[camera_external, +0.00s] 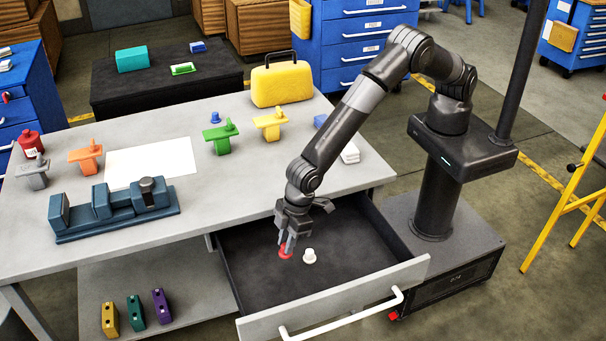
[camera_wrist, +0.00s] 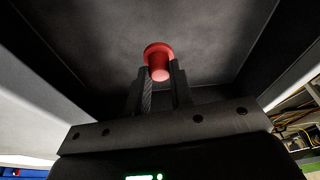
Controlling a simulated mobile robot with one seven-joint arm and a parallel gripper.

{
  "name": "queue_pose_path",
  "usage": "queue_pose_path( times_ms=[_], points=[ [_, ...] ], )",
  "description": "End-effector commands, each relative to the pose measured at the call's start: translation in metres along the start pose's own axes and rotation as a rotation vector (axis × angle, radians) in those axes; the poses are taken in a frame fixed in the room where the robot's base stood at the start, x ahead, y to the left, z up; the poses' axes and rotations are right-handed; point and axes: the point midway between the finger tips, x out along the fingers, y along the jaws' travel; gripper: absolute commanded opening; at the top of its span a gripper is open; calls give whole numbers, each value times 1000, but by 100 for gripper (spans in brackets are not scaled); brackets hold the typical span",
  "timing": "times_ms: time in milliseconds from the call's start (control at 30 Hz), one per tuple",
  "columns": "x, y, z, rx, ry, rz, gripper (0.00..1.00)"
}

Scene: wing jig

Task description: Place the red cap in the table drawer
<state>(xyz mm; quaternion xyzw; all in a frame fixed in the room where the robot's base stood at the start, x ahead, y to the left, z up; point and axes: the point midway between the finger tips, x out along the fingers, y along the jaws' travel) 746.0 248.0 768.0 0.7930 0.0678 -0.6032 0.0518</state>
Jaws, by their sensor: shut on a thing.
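The red cap (camera_external: 285,253) is between the fingertips of my gripper (camera_external: 288,246), which is shut on it. In the wrist view the red cap (camera_wrist: 159,62) shows its round flange and narrower stem between the two fingers of my gripper (camera_wrist: 162,78). The table drawer (camera_external: 345,272) is pulled open, with a dark floor and a pale front. My gripper points down inside the drawer opening, with the cap low over the drawer floor. I cannot tell whether the cap touches the floor.
A white cap (camera_external: 309,256) stands in the drawer just right of the red cap. The drawer handle (camera_external: 345,314) runs along its front. The table (camera_external: 225,185) above holds a blue vise-like fixture (camera_external: 115,208), a white sheet (camera_external: 150,163) and a yellow case (camera_external: 281,85). The drawer's right side is clear.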

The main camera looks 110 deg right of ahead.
Motion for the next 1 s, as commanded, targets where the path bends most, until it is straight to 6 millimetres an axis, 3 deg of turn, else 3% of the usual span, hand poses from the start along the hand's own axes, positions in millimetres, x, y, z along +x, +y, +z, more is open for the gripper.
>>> queue_pose_path(
  times_ms=[400,767,800,1000],
  points=[
    [49,0,14,1,0,0,0],
    [53,0,14,1,0,0,0],
    [52,0,14,1,0,0,24],
    [52,0,14,1,0,0,40]
  ],
)
